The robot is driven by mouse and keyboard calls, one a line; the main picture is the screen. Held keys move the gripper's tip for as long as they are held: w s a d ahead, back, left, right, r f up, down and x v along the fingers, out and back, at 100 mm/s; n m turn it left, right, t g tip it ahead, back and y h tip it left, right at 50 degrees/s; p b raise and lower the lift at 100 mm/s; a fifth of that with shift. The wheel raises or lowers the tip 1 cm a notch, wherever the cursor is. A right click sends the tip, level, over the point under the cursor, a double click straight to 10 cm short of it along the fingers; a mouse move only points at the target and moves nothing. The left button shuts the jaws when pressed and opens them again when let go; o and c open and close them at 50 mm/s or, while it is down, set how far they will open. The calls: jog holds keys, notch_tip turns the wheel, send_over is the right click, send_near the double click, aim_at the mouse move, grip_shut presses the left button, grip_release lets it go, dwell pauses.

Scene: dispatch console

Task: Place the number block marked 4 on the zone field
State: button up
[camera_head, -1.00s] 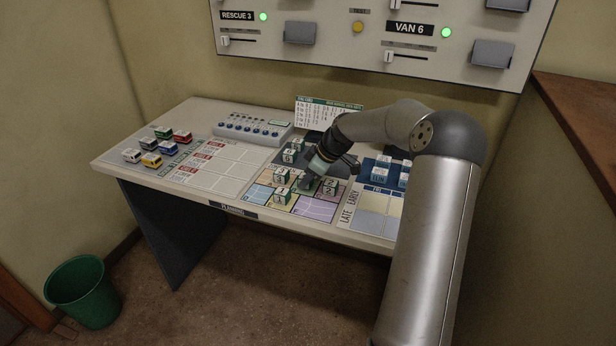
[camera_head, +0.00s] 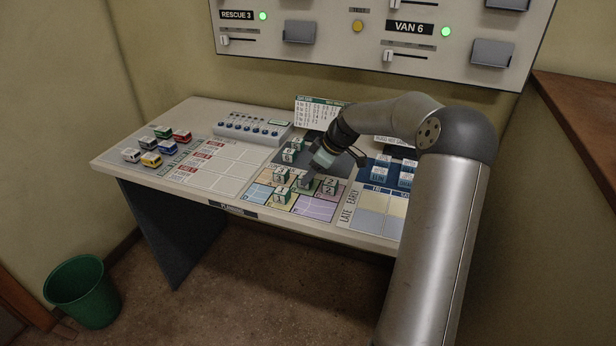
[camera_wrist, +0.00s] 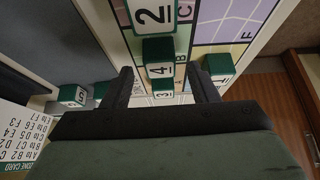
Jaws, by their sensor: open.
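The zone field (camera_head: 315,208) is a lettered grid of pastel cells on the console, also in the wrist view (camera_wrist: 222,28). The green-and-white block marked 4 (camera_wrist: 160,70) sits upright on or just over this field, between the 2 block (camera_wrist: 154,17) and the 3 block (camera_wrist: 163,87). My gripper (camera_head: 305,183) is open above the field. In the wrist view its fingers (camera_wrist: 161,80) stand apart on either side of block 4, with gaps visible. Whether block 4 touches the field is hard to tell. In the head view my gripper largely hides it.
The 1 block (camera_head: 282,195) stands on the field's front left. Two more number blocks (camera_head: 292,151) stand on the dark area behind. A zone card (camera_head: 317,112) is at the back. Blue-and-white blocks (camera_head: 381,172) are to the right, toy vans (camera_head: 151,159) far left.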

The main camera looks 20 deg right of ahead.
jog(key=v, duration=0.9)
